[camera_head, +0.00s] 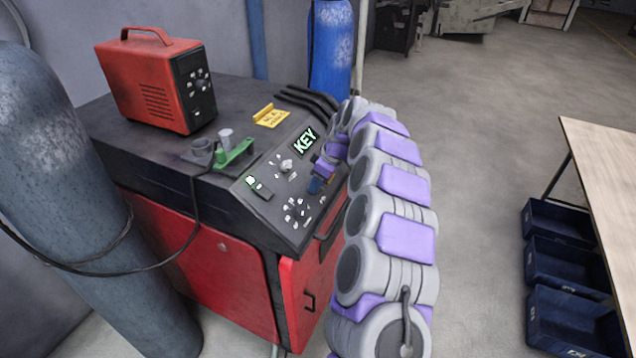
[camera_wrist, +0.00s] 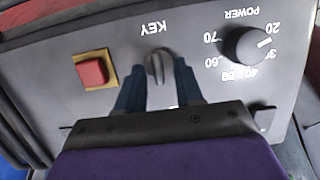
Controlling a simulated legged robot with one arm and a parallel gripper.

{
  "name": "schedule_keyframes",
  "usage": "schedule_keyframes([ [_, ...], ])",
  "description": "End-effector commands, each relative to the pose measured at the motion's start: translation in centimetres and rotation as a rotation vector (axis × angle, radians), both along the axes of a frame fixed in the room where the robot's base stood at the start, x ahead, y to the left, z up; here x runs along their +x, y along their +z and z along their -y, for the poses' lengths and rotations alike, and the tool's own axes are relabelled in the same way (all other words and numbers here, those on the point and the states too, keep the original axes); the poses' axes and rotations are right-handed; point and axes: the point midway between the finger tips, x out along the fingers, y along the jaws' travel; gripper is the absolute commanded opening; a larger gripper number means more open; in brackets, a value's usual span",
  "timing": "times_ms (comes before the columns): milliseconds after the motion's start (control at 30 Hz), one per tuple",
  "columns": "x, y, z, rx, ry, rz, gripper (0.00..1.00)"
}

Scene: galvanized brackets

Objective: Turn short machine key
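The short grey machine key (camera_wrist: 158,62) sits in the sloped dark control panel (camera_head: 262,208), beside the printed word KEY, which appears upside down in the wrist view. My gripper (camera_wrist: 157,73) has its two dark blue fingers apart, one on each side of the key. A gap shows between each finger and the key, so I see no contact. The key itself is hidden there.
A red square button (camera_wrist: 92,72) on a yellow plate is left of the key in the wrist view, and a black POWER dial (camera_wrist: 248,46) is right. A red welder box (camera_head: 160,82) and green clamp (camera_head: 234,153) are on the cabinet top.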

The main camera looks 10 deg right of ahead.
Motion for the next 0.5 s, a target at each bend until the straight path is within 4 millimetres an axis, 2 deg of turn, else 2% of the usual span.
schedule_keyframes([
  [233,0.02,0.01,0.14,0.001,-0.001,0.0,0.35],
  [500,0.02,0.02,0.06,0.0,-0.001,0.0,0.09],
])
